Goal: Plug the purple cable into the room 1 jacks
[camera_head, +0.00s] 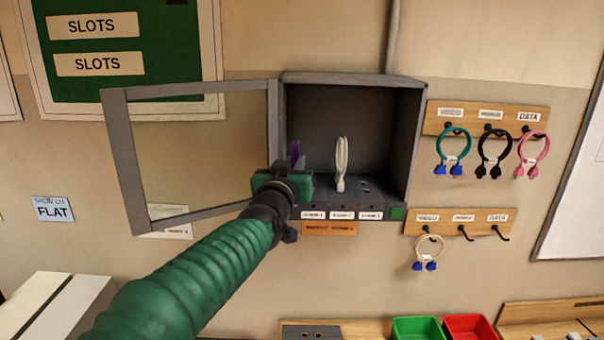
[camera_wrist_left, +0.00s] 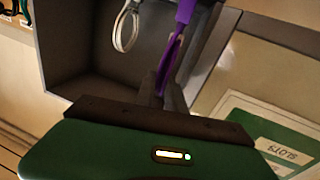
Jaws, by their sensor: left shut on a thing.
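A purple cable (camera_head: 295,149) shows in the head view just above my left gripper (camera_head: 291,164), at the left side of the open grey wall box (camera_head: 417,150). In the left wrist view the purple cable (camera_wrist_left: 184,14) stands up from between the fingers of my left gripper (camera_wrist_left: 166,85), which is shut on it. The cable's lower end is hidden behind the gripper. A white cable loop (camera_head: 341,163) stands at the middle of the box's floor. Small jacks (camera_head: 364,185) show to its right. My right gripper is not in view.
The box's glass door (camera_head: 200,155) is swung open to the left, beside my left arm. Cables hang on the upper hook board (camera_head: 480,122) and a white one with blue plugs (camera_head: 428,250) on the lower board. Green (camera_head: 418,319) and red bins stand below.

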